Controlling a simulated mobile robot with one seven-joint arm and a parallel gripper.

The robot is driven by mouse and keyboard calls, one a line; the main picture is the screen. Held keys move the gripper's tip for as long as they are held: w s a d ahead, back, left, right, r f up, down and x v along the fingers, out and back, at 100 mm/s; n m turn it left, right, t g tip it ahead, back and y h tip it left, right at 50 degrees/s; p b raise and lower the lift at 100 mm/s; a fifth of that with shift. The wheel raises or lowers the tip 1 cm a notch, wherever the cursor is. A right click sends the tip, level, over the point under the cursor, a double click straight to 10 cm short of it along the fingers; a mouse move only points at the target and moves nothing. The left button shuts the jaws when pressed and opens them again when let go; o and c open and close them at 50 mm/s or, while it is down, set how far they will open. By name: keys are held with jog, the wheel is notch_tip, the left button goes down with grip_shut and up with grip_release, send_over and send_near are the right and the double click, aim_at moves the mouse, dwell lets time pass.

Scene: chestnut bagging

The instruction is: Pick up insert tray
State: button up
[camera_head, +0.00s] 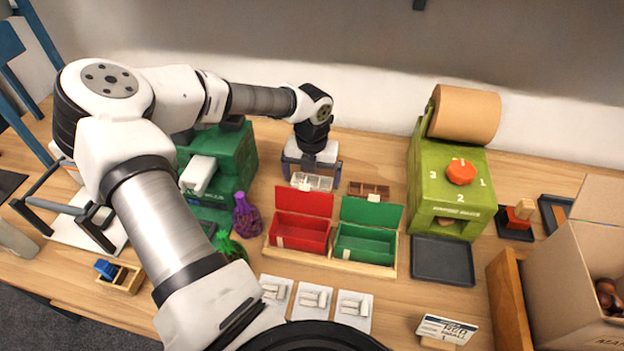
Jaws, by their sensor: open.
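A small pale insert tray (311,182) with compartments lies on the table behind the red box. A brown insert tray (368,191), also with compartments, lies to its right, behind the green box. My gripper (312,176) points down over the pale tray. Its two dark fingers are apart, one toward each end of the tray. I cannot tell whether they touch it. The gripper body hides the area behind the pale tray.
An open red box (301,232) and an open green box (366,243) stand in front of the trays. A green dispenser (447,185) with a paper roll stands right. A dark green machine (232,160) stands left. A black tray (443,262) lies front right.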

jog(key=shift+f, duration=0.6)
jog(key=c, duration=0.7)
jog(key=shift+r, duration=0.1)
